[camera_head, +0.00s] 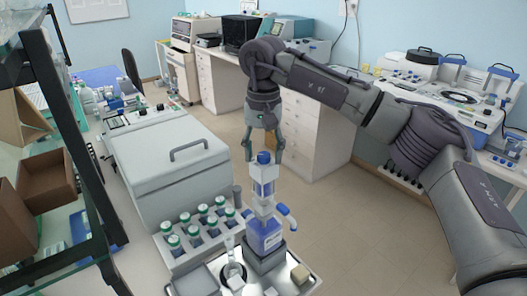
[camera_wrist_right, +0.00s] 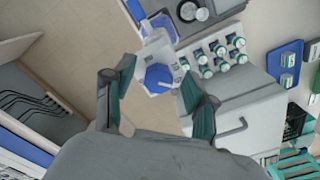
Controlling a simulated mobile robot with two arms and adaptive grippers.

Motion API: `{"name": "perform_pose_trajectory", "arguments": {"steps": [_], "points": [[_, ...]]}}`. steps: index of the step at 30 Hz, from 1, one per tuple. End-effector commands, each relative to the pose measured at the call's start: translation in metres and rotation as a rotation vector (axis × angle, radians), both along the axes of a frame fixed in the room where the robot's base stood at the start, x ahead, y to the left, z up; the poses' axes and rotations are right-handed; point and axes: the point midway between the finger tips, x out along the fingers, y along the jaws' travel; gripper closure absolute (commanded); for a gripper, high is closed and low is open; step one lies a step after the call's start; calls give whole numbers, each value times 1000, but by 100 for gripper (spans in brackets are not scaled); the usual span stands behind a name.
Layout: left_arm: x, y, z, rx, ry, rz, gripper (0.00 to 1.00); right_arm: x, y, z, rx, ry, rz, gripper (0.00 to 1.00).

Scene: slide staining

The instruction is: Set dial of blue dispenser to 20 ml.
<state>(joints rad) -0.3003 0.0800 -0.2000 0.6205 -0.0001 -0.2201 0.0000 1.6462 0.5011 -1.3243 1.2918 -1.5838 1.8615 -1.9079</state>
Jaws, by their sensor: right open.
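The blue dispenser (camera_head: 264,190) stands upright on a stand at the bottom middle of the head view, with a blue cap on top and a blue-labelled bottle below. In the right wrist view the dispenser's blue top (camera_wrist_right: 158,78) faces the camera. My right gripper (camera_head: 263,158) points down over the dispenser, its fingers apart on either side of the top. In the right wrist view the open fingers (camera_wrist_right: 158,105) flank the blue top, and I see no clear contact. The dial's reading is too small to make out. My left gripper is not in view.
A rack of bottles with green-and-white caps (camera_head: 203,224) stands left of the dispenser. A large grey lidded box (camera_head: 165,150) is behind the rack. A metal tray (camera_head: 205,283) lies around the dispenser's foot. Open floor (camera_head: 340,215) is to the right.

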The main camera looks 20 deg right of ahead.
Motion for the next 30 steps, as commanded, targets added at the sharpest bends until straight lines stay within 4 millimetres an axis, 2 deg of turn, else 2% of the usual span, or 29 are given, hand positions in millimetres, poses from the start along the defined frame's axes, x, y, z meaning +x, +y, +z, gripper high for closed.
{"name": "perform_pose_trajectory", "arguments": {"steps": [7, 21, 24, 30], "points": [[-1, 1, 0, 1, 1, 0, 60, 1, 0, 10, 1, -4, 0, 44], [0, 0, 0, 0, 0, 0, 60, 0, 1, 101, 0, -3, 0, 44], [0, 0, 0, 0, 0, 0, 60, 0, 0, 113, -1, -2, 0, 44], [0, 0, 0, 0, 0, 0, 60, 0, 0, 120, 0, 0, 1, 44]]}}
